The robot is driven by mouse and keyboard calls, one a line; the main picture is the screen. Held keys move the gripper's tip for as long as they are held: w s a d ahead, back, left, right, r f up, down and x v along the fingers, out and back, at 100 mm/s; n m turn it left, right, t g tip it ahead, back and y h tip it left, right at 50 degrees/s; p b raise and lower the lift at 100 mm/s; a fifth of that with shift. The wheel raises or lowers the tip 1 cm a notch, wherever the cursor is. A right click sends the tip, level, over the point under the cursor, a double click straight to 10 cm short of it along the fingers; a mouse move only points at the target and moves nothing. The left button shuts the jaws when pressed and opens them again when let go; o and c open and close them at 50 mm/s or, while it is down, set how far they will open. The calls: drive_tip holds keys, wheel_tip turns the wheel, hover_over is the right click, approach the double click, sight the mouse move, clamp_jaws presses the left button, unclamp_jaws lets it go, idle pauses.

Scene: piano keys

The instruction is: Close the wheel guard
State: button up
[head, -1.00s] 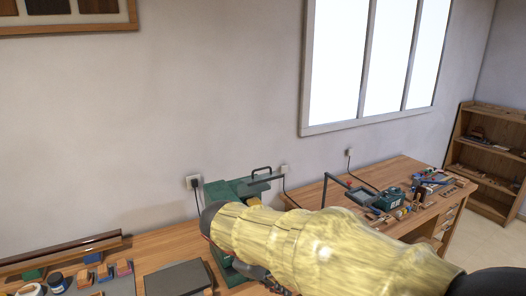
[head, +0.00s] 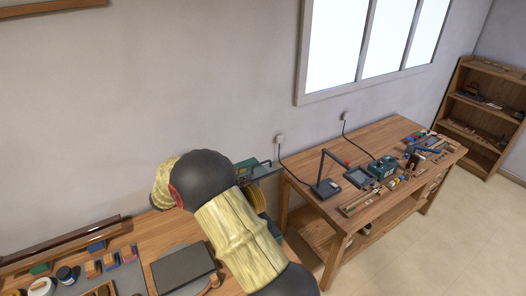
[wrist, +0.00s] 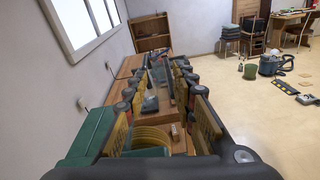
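A green machine (head: 247,168) stands on the wooden bench at the wall. In the head view my arm hides most of it; a green top part and a bit of yellow wheel (head: 259,199) show beside the arm. In the wrist view a green housing (wrist: 88,138) is at lower left, and the ringed yellow wheel (wrist: 150,138) shows low between my fingers. I cannot clearly make out the guard's position. My gripper (wrist: 162,85) is open, with nothing between the fingers, and appears above or beside the wheel. The head view hides my gripper behind the arm.
A grey flat box (head: 183,268) and small coloured blocks (head: 95,266) lie on the near bench (head: 143,235). A second bench (head: 300,180) with a lamp (head: 324,186) and tools stands right, below the window. Open floor lies further right.

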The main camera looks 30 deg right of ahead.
sight(268, 161)
drive_tip(key=shift+n+t+h, duration=0.3)
drive_tip(key=shift+n+h, duration=0.2)
drive_tip(key=shift+n, duration=0.1)
drive_tip(key=w+d+p, duration=0.1)
drive_tip(key=d, duration=0.2)
drive_tip(key=d+p, duration=0.1)
drive_tip(key=d, duration=0.3)
drive_tip(key=w+d+p, duration=0.1)
drive_tip(key=d+p, duration=0.1)
drive_tip(key=d, duration=0.2)
drive_tip(key=shift+w+f, duration=0.2)
drive_tip(key=shift+w, duration=0.1)
drive_tip(key=c, duration=0.3)
clamp_jaws()
drive_tip(key=shift+r, duration=0.1)
